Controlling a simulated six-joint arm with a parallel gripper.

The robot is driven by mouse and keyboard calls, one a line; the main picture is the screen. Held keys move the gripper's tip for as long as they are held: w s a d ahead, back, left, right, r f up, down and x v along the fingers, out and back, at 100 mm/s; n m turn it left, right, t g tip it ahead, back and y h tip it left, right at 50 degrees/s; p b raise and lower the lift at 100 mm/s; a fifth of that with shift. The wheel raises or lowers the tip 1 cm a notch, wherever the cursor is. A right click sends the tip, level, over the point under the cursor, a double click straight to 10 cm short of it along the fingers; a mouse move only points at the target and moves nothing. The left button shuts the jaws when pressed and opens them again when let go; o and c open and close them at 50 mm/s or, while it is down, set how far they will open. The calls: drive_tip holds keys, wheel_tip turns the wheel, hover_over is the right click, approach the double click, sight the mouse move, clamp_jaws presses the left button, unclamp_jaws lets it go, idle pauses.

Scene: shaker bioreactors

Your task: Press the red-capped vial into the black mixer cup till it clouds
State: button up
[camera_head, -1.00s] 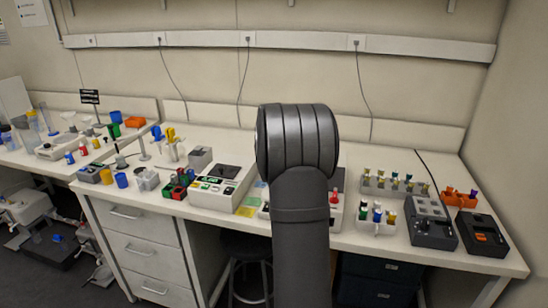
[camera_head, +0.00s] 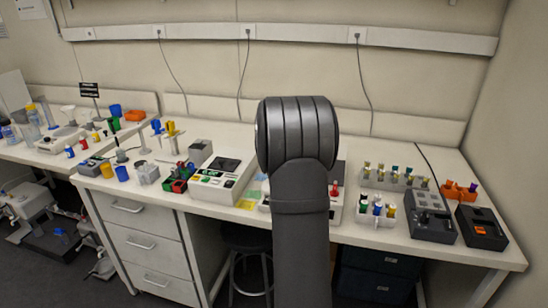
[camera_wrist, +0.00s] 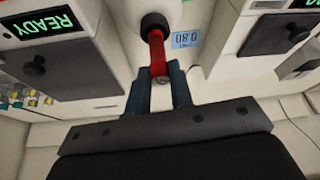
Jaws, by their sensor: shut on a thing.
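In the wrist view my gripper (camera_wrist: 160,84) is shut on the red-capped vial (camera_wrist: 157,50), whose red part shows above the fingertips. The red part meets a round black cup (camera_wrist: 155,25) at its far end. I cannot tell whether the vial is inside the cup or only touching it, and its contents are not clear. In the head view my arm hides the gripper, vial and cup.
In the wrist view a device with a green READY display (camera_wrist: 52,24) is at left and a blue readout (camera_wrist: 186,39) is beside the cup. In the head view a vial rack (camera_head: 398,181), a small white rack (camera_head: 374,219) and dark devices (camera_head: 481,228) stand at right.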

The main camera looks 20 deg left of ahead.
drive_tip(key=shift+f, duration=0.9)
idle(2.4)
drive_tip(key=shift+r, duration=3.55)
